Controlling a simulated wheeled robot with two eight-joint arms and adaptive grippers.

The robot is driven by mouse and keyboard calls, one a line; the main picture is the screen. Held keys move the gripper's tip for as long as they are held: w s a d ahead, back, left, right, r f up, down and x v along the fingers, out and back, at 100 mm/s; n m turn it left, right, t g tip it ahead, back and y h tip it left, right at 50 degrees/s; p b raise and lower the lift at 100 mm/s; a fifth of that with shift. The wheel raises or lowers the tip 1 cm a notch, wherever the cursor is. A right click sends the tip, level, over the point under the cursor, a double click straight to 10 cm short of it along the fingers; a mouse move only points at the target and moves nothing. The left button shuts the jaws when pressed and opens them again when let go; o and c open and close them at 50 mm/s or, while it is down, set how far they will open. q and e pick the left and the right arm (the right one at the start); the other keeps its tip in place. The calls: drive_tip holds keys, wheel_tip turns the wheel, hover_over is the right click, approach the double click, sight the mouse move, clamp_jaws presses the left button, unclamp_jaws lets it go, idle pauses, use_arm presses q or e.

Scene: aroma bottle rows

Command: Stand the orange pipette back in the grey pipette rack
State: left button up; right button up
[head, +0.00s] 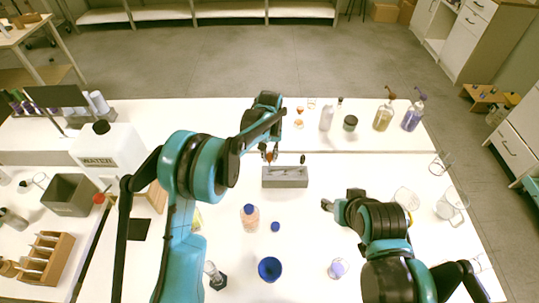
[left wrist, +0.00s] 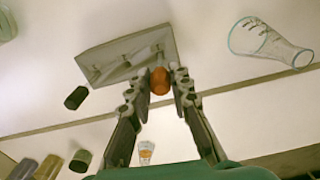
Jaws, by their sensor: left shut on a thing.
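The grey pipette rack (head: 285,181) stands on the table near the centre in the head view. In the left wrist view the rack (left wrist: 100,52) lies just past my fingers, with a few short pegs on it. My left gripper (head: 269,147) reaches over from the left and is shut on the orange pipette (head: 270,156), above the rack's back left side. In the left wrist view the pipette's orange end (left wrist: 159,80) sits between the two fingertips (left wrist: 160,84); the rest of it is mostly hidden. My right gripper (head: 328,205) is away from the rack, lower right; its jaws are too small to read.
A small dark cap (head: 302,158) stands behind the rack. Glassware (head: 407,198) is at the right. A clear flask (left wrist: 270,42) shows in the left wrist view.

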use_arm(q)
drive_tip(key=shift+f+b, duration=0.55)
drive_tip(key=shift+f, duration=0.35)
drive_tip(key=o, duration=0.7)
drive_tip(key=shift+o, duration=0.2)
drive_tip(key=shift+r, duration=0.15)
drive_tip(key=shift+r+p, duration=1.5)
drive_tip(key=shift+r, duration=0.95)
drive_tip(key=shift+r+p, duration=1.5)
drive_tip(key=shift+r, duration=0.95)
